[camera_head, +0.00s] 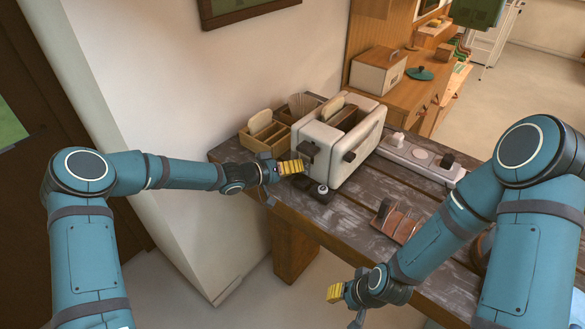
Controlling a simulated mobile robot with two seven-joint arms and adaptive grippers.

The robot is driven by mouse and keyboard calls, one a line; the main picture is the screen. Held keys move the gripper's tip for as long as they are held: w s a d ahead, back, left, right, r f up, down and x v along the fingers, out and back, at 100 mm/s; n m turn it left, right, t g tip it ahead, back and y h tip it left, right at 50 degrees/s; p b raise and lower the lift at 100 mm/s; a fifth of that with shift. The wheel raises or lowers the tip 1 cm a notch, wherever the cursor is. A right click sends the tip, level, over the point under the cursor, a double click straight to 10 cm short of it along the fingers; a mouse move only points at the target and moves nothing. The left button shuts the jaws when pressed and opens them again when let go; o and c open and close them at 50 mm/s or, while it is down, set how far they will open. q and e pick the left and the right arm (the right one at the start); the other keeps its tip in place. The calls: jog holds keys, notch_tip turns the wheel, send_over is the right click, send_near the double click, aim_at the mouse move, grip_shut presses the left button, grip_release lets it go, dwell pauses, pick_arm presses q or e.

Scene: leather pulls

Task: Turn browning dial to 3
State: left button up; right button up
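A cream toaster (350,140) stands on the dark wooden table, with a slice of bread (333,107) in one slot and dark levers (308,149) on its near end. A small pale knob (322,188) sits low at the toaster's near end, apparently the browning dial; its markings are too small to read. My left gripper (291,167), with yellow finger pads, is close to that end, just left of and above the knob. Whether it touches the toaster cannot be told. My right gripper (336,293) is low in front of the table edge, away from the toaster. Neither finger gap shows clearly.
A wooden box (258,143) with bread stands left of the toaster against the wall. A white power strip (423,157) lies to the right. A reddish-brown rack (396,221) stands on the table near my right arm. Bare tabletop (352,207) shows between rack and toaster.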

pick_arm(q)
grip_shut()
jog(key=shift+m+b, duration=0.4)
jog(key=shift+b, duration=0.25)
jog(key=m+t+y+b, duration=0.1)
jog(key=m+y+b, duration=0.1)
jog(key=b, duration=0.6)
jog(key=shift+s+d+f+m+y, duration=0.1)
jog(key=shift+m+y, duration=0.3)
jog(key=shift+m, duration=0.3)
jog(key=shift+r+m+b, duration=0.2)
jog(key=shift+m+b, duration=0.1)
jog(key=shift+b, duration=0.75)
jog(key=o, duration=0.7)
grip_release()
jog(key=shift+y, duration=0.3)
jog(key=shift+c, duration=0.2)
